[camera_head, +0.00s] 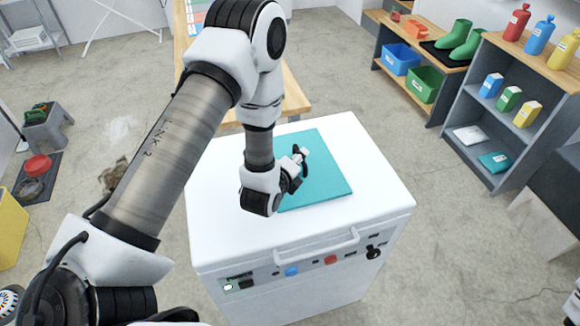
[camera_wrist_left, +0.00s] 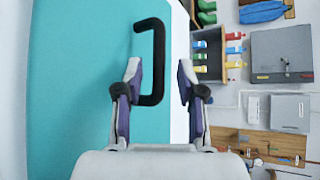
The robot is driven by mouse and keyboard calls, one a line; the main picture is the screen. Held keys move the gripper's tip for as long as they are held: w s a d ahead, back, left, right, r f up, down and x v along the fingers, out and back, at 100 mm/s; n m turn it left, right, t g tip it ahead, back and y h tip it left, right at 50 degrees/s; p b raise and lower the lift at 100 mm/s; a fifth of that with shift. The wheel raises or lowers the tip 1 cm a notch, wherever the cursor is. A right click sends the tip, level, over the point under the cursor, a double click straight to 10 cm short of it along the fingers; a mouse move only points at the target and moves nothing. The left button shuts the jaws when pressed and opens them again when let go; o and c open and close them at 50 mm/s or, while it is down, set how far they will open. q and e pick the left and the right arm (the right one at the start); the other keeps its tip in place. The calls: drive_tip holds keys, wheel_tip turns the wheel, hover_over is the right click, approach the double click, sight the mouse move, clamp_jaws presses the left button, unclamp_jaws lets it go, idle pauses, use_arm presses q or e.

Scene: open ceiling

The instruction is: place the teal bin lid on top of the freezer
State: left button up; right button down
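The teal bin lid (camera_head: 325,180) is a flat square panel lying on the white freezer's top (camera_head: 225,200), on its right half. I cannot tell whether it lies fully flat. My left gripper (camera_head: 301,156) is over the lid's middle. In the left wrist view the lid (camera_wrist_left: 80,80) fills the left side, with its black handle (camera_wrist_left: 159,55) upright in the picture. My left gripper's fingers (camera_wrist_left: 160,72) are apart, with part of the handle between them, closer to the left finger.
The freezer's front has a white handle (camera_head: 317,246) and several knobs. A wooden table (camera_head: 293,95) stands behind it. Shelves with bottles and boxes (camera_head: 508,98) stand at the right, and a bench with blue (camera_head: 400,58) and green bins (camera_head: 424,84) stands behind. Floor lies clear between them.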

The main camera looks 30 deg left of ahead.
use_arm(q)
drive_tip(key=v, duration=0.7)
drive_tip(key=shift+b, duration=0.35)
drive_tip(key=p+v, duration=0.4)
drive_tip(key=p, duration=0.1)
drive_tip(key=shift+w+r, duration=0.1)
drive_tip(key=shift+r, duration=0.05)
drive_tip(key=shift+p, duration=0.3)
drive_tip(key=shift+f, duration=0.25)
